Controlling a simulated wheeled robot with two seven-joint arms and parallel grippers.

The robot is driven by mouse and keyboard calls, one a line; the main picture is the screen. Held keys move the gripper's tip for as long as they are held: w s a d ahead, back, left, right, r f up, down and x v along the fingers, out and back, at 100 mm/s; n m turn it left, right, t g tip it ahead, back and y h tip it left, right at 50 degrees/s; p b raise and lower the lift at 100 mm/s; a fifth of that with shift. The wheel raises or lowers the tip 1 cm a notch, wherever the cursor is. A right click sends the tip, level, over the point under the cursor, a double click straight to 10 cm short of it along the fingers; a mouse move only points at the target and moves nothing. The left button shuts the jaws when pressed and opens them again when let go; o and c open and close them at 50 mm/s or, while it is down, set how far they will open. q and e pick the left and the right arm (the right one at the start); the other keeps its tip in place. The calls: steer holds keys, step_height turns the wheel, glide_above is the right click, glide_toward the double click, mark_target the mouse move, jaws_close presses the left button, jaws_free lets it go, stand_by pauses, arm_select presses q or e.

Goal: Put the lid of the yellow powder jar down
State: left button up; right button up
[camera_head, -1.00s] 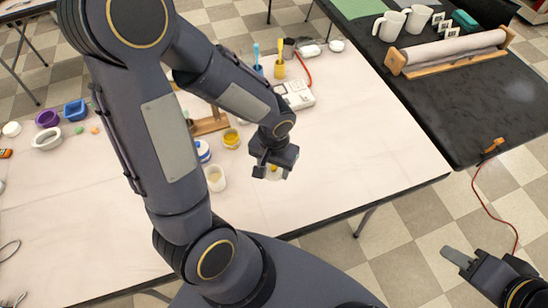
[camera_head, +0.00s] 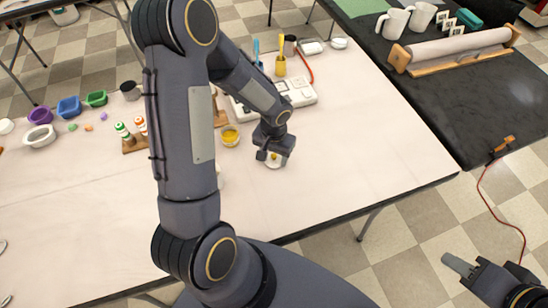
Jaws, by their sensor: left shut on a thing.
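The yellow powder jar (camera_head: 230,136) stands open on the pale table, with yellow powder showing inside. My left gripper (camera_head: 274,156) is to the right of the jar and a little nearer to me. It is shut on the lid (camera_head: 276,163), a pale round piece with a yellow spot, partly hidden under the fingers. The lid is at or very close to the table top; I cannot tell if it touches. My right gripper (camera_head: 456,273) is at the lower right, off the table over the floor, and its finger gap is unclear.
The table (camera_head: 350,170) is clear right of the lid. A white device (camera_head: 300,92) and cups with tools (camera_head: 280,66) stand behind. Small bottles in a wooden rack (camera_head: 130,137) and coloured bowls (camera_head: 69,106) are at left. My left arm hides the middle.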

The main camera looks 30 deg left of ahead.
mark_target(274, 156)
arm_select(q)
steer(key=shift+r, duration=0.1)
steer(key=shift+f+b, duration=0.25)
steer(key=shift+b, duration=0.05)
steer(key=o, duration=0.9)
steer(key=shift+r, duration=0.1)
steer(key=shift+o, duration=0.2)
step_height(274, 156, up, 12)
steer(key=p, duration=0.1)
steer(key=s+d+r+t+h, duration=0.2)
steer(key=s+r, duration=0.4)
steer(key=s, duration=0.2)
steer(key=s+d+r+t+h, duration=0.1)
steer(key=s+d+r+t, duration=0.1)
steer(key=s+r, duration=0.4)
steer(key=s+t, duration=0.1)
steer(key=s, duration=0.2)
steer(key=shift+d+n+t+h, duration=0.15)
steer(key=shift+n+t+h, duration=0.15)
steer(key=shift+h, duration=0.1)
